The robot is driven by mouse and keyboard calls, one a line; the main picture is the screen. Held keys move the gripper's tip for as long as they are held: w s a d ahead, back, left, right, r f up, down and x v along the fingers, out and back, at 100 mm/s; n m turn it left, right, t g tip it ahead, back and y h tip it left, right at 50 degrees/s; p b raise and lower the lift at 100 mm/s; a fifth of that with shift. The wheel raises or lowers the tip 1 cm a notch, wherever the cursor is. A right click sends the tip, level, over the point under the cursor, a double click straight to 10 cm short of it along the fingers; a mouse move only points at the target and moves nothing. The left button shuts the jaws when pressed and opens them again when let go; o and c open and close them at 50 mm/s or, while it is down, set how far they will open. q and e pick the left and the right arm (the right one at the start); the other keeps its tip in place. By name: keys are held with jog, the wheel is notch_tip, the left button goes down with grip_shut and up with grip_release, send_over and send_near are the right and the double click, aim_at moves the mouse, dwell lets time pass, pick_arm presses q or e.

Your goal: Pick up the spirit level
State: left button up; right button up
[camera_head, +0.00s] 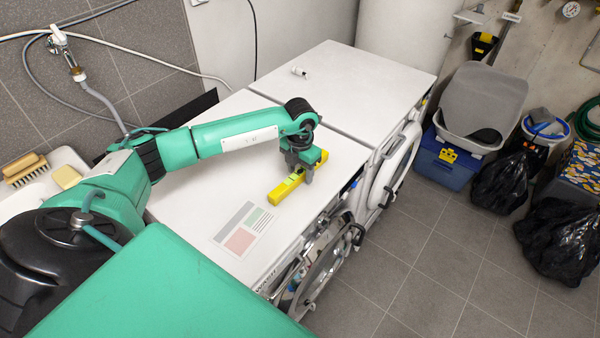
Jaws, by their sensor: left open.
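The yellow spirit level (284,193) lies flat on the white top of the nearer washing machine (200,203), slanting up to the right. My left gripper (299,178) points down right at the level, over its middle to far part. Its jaws are open, and the level's far end shows beyond them. The gripper hides part of the level; I cannot tell whether the fingers touch it. My right gripper is not in view.
A printed sheet (243,230) lies on the near machine top. A small white object (299,72) lies on the farther machine top (345,90). A sink with a brush (25,168) is at the left. Black bags (500,184) and a blue box (440,160) stand on the floor at right.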

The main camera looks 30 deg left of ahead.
pick_arm(q)
grip_shut()
dwell(0.3)
